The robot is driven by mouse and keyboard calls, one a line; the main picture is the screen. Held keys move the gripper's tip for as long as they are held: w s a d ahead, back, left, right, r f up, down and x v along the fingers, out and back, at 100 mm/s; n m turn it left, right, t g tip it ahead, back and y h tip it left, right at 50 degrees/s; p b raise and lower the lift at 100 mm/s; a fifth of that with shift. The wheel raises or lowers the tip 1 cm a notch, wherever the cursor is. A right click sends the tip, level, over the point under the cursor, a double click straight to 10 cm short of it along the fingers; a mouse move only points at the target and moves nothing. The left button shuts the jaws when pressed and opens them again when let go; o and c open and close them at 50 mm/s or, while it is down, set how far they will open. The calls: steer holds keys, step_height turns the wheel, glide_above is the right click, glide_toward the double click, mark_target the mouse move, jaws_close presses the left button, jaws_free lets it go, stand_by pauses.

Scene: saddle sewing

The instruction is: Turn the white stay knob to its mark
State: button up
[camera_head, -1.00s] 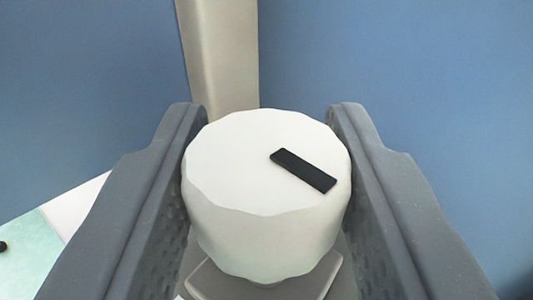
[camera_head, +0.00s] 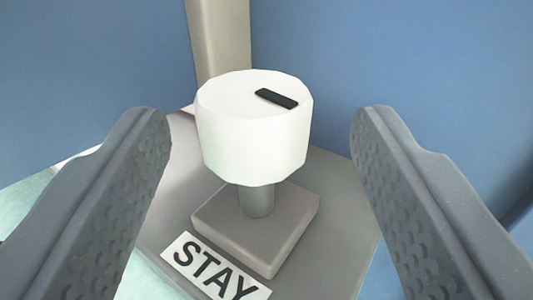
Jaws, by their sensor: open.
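The white stay knob (camera_head: 255,140) is a faceted cylinder with a black bar mark (camera_head: 277,99) on its top, right of centre and slanting down to the right. It stands upright on a short grey stem over a square grey base (camera_head: 256,228). A white label reading STAY (camera_head: 214,268) lies in front of the base. My gripper (camera_head: 260,125) is open, with one grey finger on each side of the knob and clear gaps to both. I cannot make out a separate target mark.
A beige post (camera_head: 220,40) rises just behind the knob. A grey plate (camera_head: 335,205) lies under the base, with a pale green surface (camera_head: 25,205) at the left. Blue fills the background. There is free room on both sides of the knob.

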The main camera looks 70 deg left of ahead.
steer(key=v, duration=1)
steer(key=shift+d, duration=0.35)
steer(key=w+d+r+m+t+h+b, duration=0.1)
steer(key=w+d+r+t+h, duration=0.45)
steer(key=w+r, duration=0.6)
steer(key=d+r+m+t+h+b, duration=0.1)
steer(key=d+r+m+t+h, duration=0.15)
steer(key=d+r, duration=0.4)
steer(key=d+r+m+t+h, duration=0.2)
steer(key=d+r+t+h, duration=0.15)
steer(key=r, duration=0.65)
steer(key=s+d+r+m+h, duration=0.3)
steer(key=d+r+h, duration=0.1)
steer(key=d+r, duration=0.25)
steer(key=s+d+r+m+g, duration=0.1)
steer(key=s+r, duration=0.3)
steer(key=s, duration=0.4)
steer(key=s+d+r+m+g+b, duration=0.1)
steer(key=s+d+r+m+g, duration=0.1)
steer(key=s+r, duration=0.3)
steer(key=s+m+h, duration=0.1)
steer(key=s, duration=0.3)
steer(key=shift+s+r+m, duration=0.25)
steer(key=shift+r+m, duration=0.1)
steer(key=shift+d+g, duration=0.15)
steer(key=shift+g, duration=0.1)
